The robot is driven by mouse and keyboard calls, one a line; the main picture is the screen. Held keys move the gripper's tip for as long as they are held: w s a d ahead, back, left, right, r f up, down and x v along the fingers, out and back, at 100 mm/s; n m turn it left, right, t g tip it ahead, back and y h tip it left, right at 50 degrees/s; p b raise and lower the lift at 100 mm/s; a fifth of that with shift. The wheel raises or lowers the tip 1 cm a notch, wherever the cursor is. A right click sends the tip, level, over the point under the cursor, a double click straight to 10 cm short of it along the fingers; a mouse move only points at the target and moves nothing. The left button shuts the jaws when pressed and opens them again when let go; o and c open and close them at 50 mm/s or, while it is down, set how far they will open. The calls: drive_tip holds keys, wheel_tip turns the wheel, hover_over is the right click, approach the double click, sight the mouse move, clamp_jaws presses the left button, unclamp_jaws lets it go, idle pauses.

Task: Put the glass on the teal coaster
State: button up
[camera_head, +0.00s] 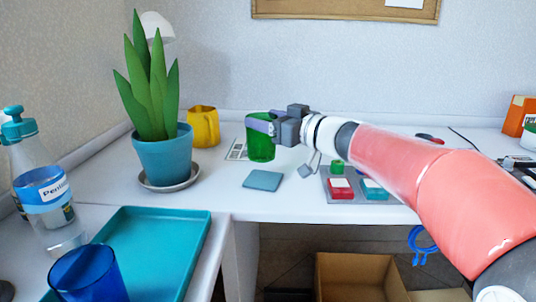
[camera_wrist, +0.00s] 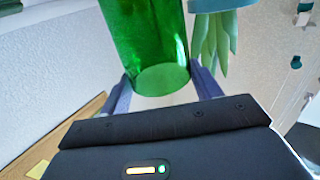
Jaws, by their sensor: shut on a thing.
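The green glass (camera_head: 261,147) is upright in my gripper (camera_head: 262,124), close to the teal coaster. My gripper is shut on its side; in the wrist view the glass (camera_wrist: 150,45) sits between the two fingers (camera_wrist: 160,90). I cannot tell whether its base touches the table. The teal coaster (camera_head: 262,180) lies flat and bare on the white table, nearer the front edge than the glass. A blue glass (camera_head: 88,276) stands on the teal tray at the front left.
A potted plant (camera_head: 163,155) on a saucer and a yellow mug (camera_head: 203,127) stand left of the glass. A printed sheet (camera_head: 236,150) lies beside it. A grey tray (camera_head: 345,196) with small blocks is to the right. The teal tray (camera_head: 185,222) and a bottle (camera_head: 45,190) are front left.

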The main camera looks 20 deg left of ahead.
sight(268, 143)
wheel_tip(268, 143, down, 6)
drive_tip(key=shift+r+b, duration=0.2)
drive_tip(key=shift+b, duration=0.7)
drive_tip(key=o, duration=1.5)
drive_tip(key=shift+c, duration=0.2)
